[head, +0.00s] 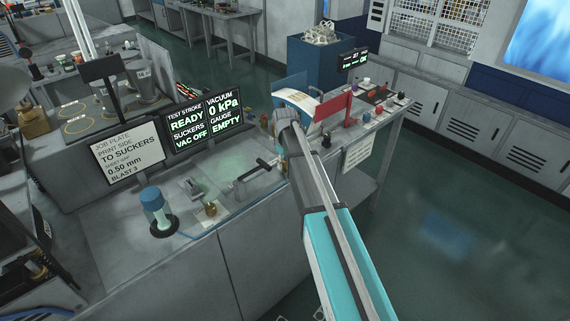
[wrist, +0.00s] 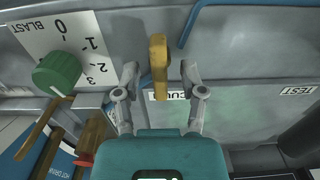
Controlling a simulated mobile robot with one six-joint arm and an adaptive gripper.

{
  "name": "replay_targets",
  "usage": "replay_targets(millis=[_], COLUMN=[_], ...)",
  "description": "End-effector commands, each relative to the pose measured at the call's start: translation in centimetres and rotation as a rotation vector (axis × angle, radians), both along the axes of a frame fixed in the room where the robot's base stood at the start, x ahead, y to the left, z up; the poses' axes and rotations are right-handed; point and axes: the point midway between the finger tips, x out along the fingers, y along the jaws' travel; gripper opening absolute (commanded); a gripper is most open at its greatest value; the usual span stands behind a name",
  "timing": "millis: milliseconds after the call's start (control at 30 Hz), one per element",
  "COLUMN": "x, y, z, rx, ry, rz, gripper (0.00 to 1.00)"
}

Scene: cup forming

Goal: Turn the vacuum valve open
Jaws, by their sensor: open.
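The vacuum valve's yellow lever (wrist: 158,60) shows in the wrist view. It stands in line with the picture's vertical, in front of a partly covered label that reads "CUU". My gripper (wrist: 160,78) is open, with one finger on each side of the lever and a visible gap on both sides. In the head view my arm reaches toward the bench's right part, and the lever and my fingertips cannot be made out there.
In the wrist view a green blast knob (wrist: 57,73) with a 0-to-3 scale is at left. A blue hose (wrist: 205,15) runs beside the lever, and a "TEST" label (wrist: 297,91) is at right. A job plate screen (head: 128,151) and a blue-capped container (head: 155,208) stand on the bench.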

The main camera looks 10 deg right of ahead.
Motion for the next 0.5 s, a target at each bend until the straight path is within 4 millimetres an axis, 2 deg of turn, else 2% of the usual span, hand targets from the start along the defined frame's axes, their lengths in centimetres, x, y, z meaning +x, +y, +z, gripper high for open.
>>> replay_targets(millis=[167,433,500], x=[0.0,0.0,0.0], y=[0.0,0.0,0.0], z=[0.02,0.02,0.02], rx=[0.0,0.0,0.0], ry=[0.0,0.0,0.0], rz=[0.0,0.0,0.0], gripper=[0.51,0.01,0.0])
